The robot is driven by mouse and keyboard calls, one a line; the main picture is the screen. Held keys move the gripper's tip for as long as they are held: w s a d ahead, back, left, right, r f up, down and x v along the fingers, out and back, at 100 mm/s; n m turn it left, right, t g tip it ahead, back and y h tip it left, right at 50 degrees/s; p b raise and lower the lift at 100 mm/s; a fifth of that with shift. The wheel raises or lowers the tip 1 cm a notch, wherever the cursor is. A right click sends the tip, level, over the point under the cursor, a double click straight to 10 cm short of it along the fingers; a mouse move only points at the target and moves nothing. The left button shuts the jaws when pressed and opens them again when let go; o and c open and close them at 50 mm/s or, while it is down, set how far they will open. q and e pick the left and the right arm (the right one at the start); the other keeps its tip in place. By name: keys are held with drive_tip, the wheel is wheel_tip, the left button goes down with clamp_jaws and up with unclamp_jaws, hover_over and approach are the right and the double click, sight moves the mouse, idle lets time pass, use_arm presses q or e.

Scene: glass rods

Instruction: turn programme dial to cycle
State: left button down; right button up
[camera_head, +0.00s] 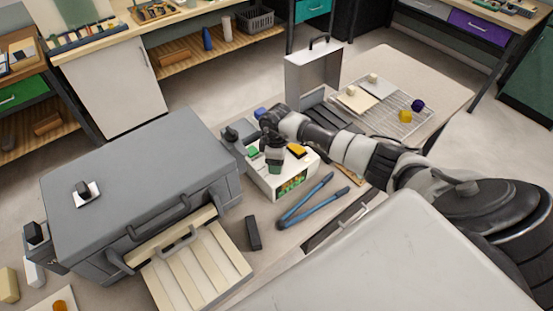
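A large grey box-shaped unit (130,190) with a handle stands at the left. A black knob-like piece (82,187) sits on a white square plate on its top. A small dark block-like part (231,134) shows at its right side. I cannot tell which part is the programme dial, and no markings are readable. My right gripper (275,160) points down over a white box (267,186) with green and yellow parts on top, right of the grey unit. Its fingers are too small and dark to tell open from shut. My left gripper is out of view.
Blue-handled long tongs (306,203) and a dark bar (253,233) lie in front of the white box. A cream slatted panel (197,266) extends from the grey unit's front.

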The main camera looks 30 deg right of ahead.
wheel_tip(320, 180, up, 11)
drive_tip(key=b, duration=0.3)
drive_tip(key=shift+f, duration=0.2)
idle(0.5)
